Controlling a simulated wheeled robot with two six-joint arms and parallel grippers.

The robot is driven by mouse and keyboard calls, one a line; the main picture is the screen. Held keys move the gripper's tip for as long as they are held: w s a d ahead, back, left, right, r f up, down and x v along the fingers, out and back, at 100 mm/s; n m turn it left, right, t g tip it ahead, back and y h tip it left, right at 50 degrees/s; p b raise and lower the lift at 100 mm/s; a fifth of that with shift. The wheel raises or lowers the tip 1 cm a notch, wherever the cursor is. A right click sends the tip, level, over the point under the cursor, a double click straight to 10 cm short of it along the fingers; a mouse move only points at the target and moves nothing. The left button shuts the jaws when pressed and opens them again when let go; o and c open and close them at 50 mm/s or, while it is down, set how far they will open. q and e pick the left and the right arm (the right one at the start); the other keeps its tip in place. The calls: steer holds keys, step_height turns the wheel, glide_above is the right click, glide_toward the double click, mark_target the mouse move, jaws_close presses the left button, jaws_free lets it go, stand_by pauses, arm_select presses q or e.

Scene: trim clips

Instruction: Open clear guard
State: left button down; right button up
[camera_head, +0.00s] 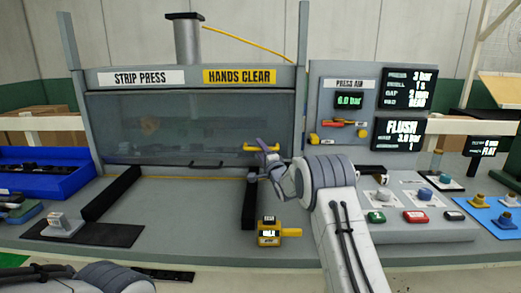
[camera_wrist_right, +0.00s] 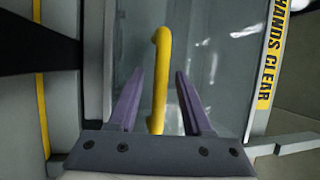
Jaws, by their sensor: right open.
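The clear guard (camera_head: 180,125) is a see-through panel across the front of the strip press, and it is down. A yellow bar handle (camera_head: 260,149) sits near its lower right. My right gripper (camera_head: 266,160) is at this handle. In the right wrist view the open fingers (camera_wrist_right: 158,78) stand on either side of the yellow handle (camera_wrist_right: 161,60), with gaps to both. The guard (camera_wrist_right: 205,65) shows behind it. Only part of my left arm shows at the bottom left of the head view; its gripper is not in view.
A yellow handheld gauge (camera_head: 269,232) lies on the bench below my right gripper. A control panel with buttons (camera_head: 415,217) is at right. A blue bin (camera_head: 45,178) and a dark mat (camera_head: 85,230) are at left.

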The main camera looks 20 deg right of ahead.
steer(key=shift+c, duration=0.3)
jaws_close()
stand_by(1.2)
